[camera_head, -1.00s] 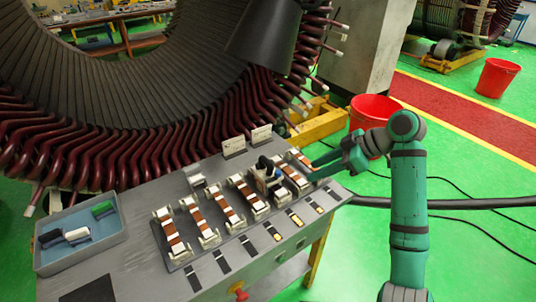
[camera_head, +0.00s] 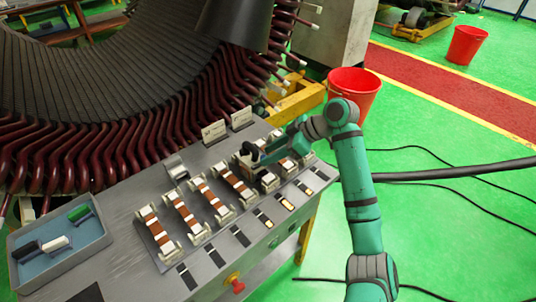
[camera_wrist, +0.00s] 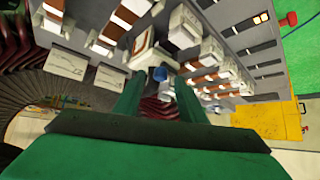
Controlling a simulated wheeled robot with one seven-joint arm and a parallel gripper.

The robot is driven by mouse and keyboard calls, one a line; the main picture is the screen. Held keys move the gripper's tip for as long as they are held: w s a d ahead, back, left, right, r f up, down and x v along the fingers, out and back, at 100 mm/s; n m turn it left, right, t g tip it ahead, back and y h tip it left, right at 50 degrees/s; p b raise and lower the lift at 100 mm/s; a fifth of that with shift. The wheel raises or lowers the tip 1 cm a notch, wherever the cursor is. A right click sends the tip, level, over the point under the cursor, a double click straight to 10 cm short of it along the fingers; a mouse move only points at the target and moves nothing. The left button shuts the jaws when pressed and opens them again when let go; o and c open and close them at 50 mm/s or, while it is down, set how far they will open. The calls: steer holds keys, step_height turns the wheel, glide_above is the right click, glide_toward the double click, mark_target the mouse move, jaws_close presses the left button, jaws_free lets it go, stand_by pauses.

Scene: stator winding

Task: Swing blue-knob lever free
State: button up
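The blue knob (camera_wrist: 160,73) of the lever shows in the wrist view between the two green fingers of my gripper (camera_wrist: 158,88). The fingers are apart, one on each side of the knob; I cannot tell whether either touches it. In the head view my gripper (camera_head: 272,152) reaches over the right part of the grey panel (camera_head: 130,240), close to a dark handle frame (camera_head: 249,152) on the row of white-and-brown links. There my fingers and wrist hide the knob and part of the lever.
Several white-and-brown links (camera_head: 182,211) stand in a row on the panel. White cards (camera_head: 213,131) stand at its back edge. A grey tray (camera_head: 104,243) with small blocks is at left. The dark red stator windings (camera_head: 110,150) rise behind. A red bucket (camera_head: 354,88) stands at right.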

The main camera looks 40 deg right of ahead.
steer(key=shift+w+a+f, duration=0.3)
steer(key=shift+w+f, duration=0.05)
steer(key=shift+f, duration=0.15)
jaws_close()
